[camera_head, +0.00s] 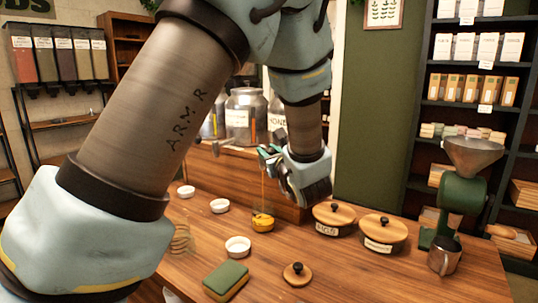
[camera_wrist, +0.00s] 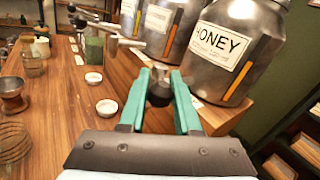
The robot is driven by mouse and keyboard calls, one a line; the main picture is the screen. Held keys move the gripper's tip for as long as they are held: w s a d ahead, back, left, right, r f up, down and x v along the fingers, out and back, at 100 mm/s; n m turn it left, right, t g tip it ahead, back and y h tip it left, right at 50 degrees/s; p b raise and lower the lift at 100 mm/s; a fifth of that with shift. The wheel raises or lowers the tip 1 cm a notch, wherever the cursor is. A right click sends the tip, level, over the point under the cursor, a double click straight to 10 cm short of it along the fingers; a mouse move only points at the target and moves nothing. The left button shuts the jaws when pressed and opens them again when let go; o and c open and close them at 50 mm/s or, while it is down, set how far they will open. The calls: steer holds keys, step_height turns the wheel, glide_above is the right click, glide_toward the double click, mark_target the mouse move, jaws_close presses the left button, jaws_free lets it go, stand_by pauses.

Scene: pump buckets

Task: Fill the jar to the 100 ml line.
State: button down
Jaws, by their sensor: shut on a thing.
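A small jar (camera_head: 262,223) with amber honey in it stands on the wooden counter in the head view, below the raised shelf. A thin amber stream (camera_head: 264,190) runs down into it. Its 100 ml line is too small to read. The steel honey canister (camera_wrist: 222,50), labelled HONEY, stands on the shelf and partly shows behind my arm in the head view (camera_head: 277,117). My gripper (camera_wrist: 160,92) is shut on the dark tap handle (camera_wrist: 159,94) in front of the canisters. In the head view my gripper (camera_head: 268,153) is above the jar. The jar is not visible in the wrist view.
White dishes (camera_head: 238,246), a green sponge (camera_head: 227,279) and a small wooden lid (camera_head: 297,273) lie on the counter. Lidded containers (camera_head: 333,218) stand to the right. A green grinder (camera_head: 460,200) with a metal cup (camera_head: 445,258) is at the far right.

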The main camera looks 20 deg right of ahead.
steer(key=c, duration=0.9)
jaws_free()
steer(key=s+b, duration=0.2)
steer(key=s, duration=0.8)
steer(key=shift+s+a+b, duration=0.15)
steer(key=shift+s+b, duration=0.15)
steer(key=shift+s, duration=0.1)
